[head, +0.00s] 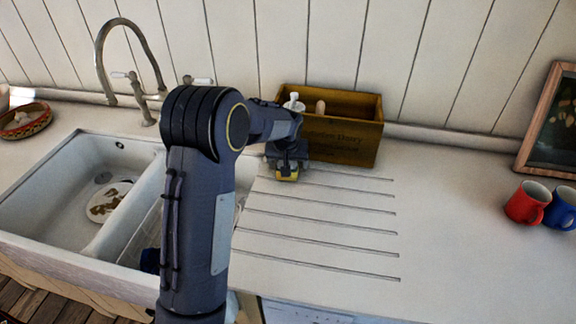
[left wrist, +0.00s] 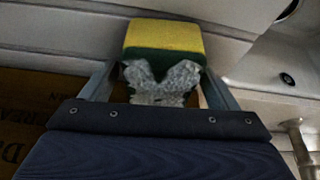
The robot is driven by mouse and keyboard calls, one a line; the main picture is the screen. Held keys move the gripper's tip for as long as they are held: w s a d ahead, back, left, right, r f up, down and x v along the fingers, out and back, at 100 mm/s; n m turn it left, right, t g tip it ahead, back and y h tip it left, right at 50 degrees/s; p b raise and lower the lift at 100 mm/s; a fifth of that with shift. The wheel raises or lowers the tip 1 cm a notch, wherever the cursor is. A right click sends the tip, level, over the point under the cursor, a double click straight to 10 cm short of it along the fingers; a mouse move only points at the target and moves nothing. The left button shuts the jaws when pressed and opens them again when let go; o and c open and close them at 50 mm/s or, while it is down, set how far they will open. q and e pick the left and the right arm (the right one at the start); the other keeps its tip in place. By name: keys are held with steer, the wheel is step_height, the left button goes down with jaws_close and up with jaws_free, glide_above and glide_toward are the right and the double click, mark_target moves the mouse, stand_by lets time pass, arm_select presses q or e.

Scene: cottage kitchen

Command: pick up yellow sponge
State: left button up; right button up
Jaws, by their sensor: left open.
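The yellow sponge (left wrist: 163,38) shows in the left wrist view as a yellow block with a dark green lower layer. It lies ahead of my left gripper (left wrist: 162,82), between the lines of its two spread fingers. The gripper is open; I cannot tell whether a finger touches the sponge. In the head view my left gripper (head: 288,168) points down at the counter in front of the wooden box, and a bit of yellow sponge (head: 291,176) shows under it. The arm and hand hide most of the sponge there. My right gripper is in neither view.
The wooden box (head: 345,140) with bottles stands close behind the gripper. A double sink (head: 92,250) with a tap (head: 148,95) is at the left, holding a dirty plate (head: 110,203). A red mug (head: 524,204) and blue mug (head: 562,210) stand right. The counter between is clear.

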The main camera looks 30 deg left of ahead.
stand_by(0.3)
arm_select(q)
steer(key=c, duration=1.1)
steer(key=shift+o, duration=0.2)
steer(key=shift+r+p, duration=0.35)
steer(key=shift+p, duration=0.05)
step_height(320, 180, up, 2)
steer(key=shift+r+b, duration=0.25)
steer(key=shift+b, duration=0.05)
steer(key=s+d+r+b, duration=0.3)
steer(key=s+d+r, duration=0.3)
steer(key=s+r, duration=0.4)
steer(key=shift+s+d, duration=0.2)
steer(key=shift+s, duration=1.05)
steer(key=shift+r, duration=0.1)
